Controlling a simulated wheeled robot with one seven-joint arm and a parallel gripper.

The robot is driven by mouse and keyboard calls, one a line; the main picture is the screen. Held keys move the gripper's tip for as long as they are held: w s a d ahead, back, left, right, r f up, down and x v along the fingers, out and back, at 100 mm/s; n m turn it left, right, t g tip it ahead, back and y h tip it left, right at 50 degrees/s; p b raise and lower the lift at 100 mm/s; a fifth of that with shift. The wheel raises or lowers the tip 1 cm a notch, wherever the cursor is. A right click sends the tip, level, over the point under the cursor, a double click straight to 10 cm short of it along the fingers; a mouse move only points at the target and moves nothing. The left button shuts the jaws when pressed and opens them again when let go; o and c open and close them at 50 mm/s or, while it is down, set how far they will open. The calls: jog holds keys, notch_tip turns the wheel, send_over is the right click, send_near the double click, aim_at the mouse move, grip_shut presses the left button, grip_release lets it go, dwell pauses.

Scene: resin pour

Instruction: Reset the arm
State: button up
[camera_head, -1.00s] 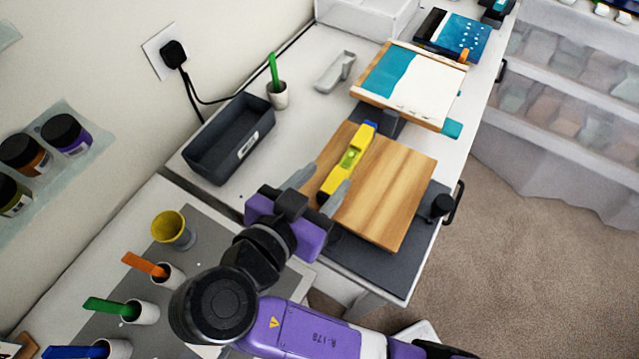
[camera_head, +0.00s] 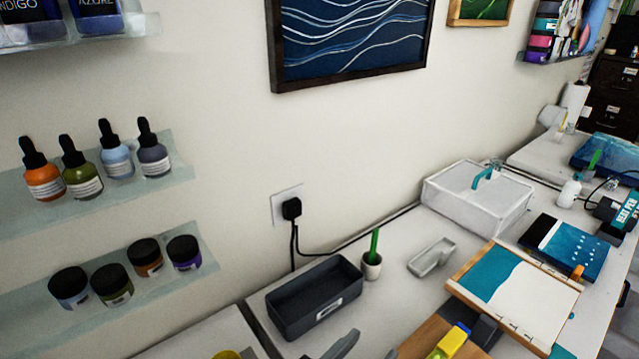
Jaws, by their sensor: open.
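My gripper (camera_head: 369,347) shows only at the bottom edge. Two grey fingertips stand apart there with nothing between them. The rest of my arm is out of the frame. A yellow spirit level (camera_head: 450,342) lies on a wooden board (camera_head: 418,340) to the right of the fingertips, apart from them in the picture. Both are cut off by the bottom edge.
A teal-and-white panel (camera_head: 520,290) lies at right. Glass shelves (camera_head: 100,290) with bottles and jars project at left.

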jog(key=w+a+f+n+t+y, duration=0.2)
jog(key=w+a+n+t+y, duration=0.1)
jog(key=a+n+y, duration=0.35)
jog(key=s+f+n+t+y, duration=0.1)
jog(key=s+f+n+y, duration=0.3)
jog(key=s+n+y, duration=0.15)
jog(key=s+d+m+h, duration=0.1)
jog(key=s+d+m, duration=0.1)
jog(key=s+d, duration=0.7)
jog(key=s+d+m+h, duration=0.2)
jog(key=s+d+m, duration=0.1)
jog(key=s+d, duration=0.7)
jog(key=s, duration=0.4)
jog(key=shift+s, duration=0.3)
